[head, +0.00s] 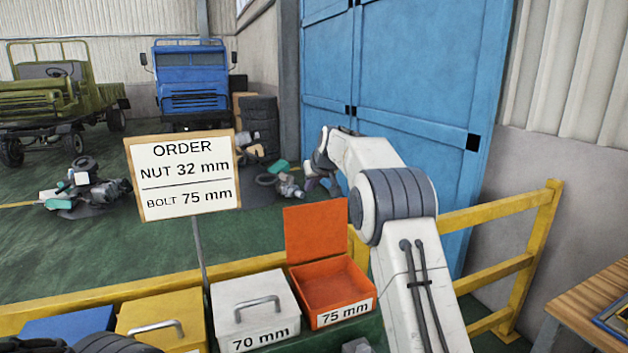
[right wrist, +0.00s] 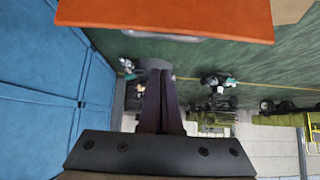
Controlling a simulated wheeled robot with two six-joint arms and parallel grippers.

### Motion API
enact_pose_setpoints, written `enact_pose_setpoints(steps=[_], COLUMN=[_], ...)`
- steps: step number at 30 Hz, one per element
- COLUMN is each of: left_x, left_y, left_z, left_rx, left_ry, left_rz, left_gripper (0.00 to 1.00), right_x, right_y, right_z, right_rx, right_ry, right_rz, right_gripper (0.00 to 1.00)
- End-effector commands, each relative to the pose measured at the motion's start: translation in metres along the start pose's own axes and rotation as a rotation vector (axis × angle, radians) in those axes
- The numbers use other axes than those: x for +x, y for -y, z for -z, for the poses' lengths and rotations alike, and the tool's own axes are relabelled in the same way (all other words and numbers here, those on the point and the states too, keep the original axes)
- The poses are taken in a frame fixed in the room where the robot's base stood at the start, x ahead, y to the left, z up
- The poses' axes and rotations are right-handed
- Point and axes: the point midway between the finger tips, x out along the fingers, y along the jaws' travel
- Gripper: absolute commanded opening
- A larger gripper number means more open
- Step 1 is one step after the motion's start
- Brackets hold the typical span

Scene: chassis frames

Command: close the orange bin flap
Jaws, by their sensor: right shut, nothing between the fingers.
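The orange bin (head: 335,290), labelled 75 mm, stands at the right end of the bin row. Its orange flap (head: 314,232) is open and stands about upright at the bin's back edge. The bin's inside shows and looks empty. My right gripper (head: 324,180) is above and beyond the flap in the head view, apart from it. In the right wrist view its fingers (right wrist: 162,100) are shut and empty. The flap (right wrist: 170,14) crosses the top of that view, with a grey handle (right wrist: 160,36) on it. My left gripper is not in view.
A closed white bin (head: 254,300) labelled 70 mm stands left of the orange one, then a yellow bin (head: 160,315) and a blue bin (head: 65,325). An order sign (head: 183,175) stands behind. A yellow rail (head: 500,215) and wooden table (head: 590,310) are at right.

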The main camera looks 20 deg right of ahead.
Motion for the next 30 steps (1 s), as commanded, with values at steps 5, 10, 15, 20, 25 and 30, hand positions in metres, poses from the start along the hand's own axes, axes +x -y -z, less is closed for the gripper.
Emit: enact_pose_setpoints(steps=[5, 10, 15, 20, 25, 30], left_x=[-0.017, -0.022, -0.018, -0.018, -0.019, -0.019], left_y=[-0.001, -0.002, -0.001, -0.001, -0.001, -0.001], left_z=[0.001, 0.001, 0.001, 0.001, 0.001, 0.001], left_rx=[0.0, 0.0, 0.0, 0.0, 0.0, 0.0], left_ry=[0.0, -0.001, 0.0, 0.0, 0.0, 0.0], left_rz=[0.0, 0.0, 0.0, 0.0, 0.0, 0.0], left_gripper=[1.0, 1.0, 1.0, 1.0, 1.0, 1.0], right_x=[0.032, 0.049, 0.04, 0.032, 0.027, 0.025], right_y=[0.001, 0.001, 0.002, 0.001, 0.001, 0.001], right_z=[0.002, -0.001, -0.011, -0.022, -0.029, -0.031], right_rx=[-0.001, -0.001, -0.001, -0.001, 0.0, -0.001], right_ry=[0.002, -0.001, -0.002, 0.001, 0.0, -0.001], right_rz=[0.001, 0.001, 0.002, 0.001, 0.001, 0.0], right_gripper=[0.0, 0.0, 0.0, 0.0, 0.0, 0.0])
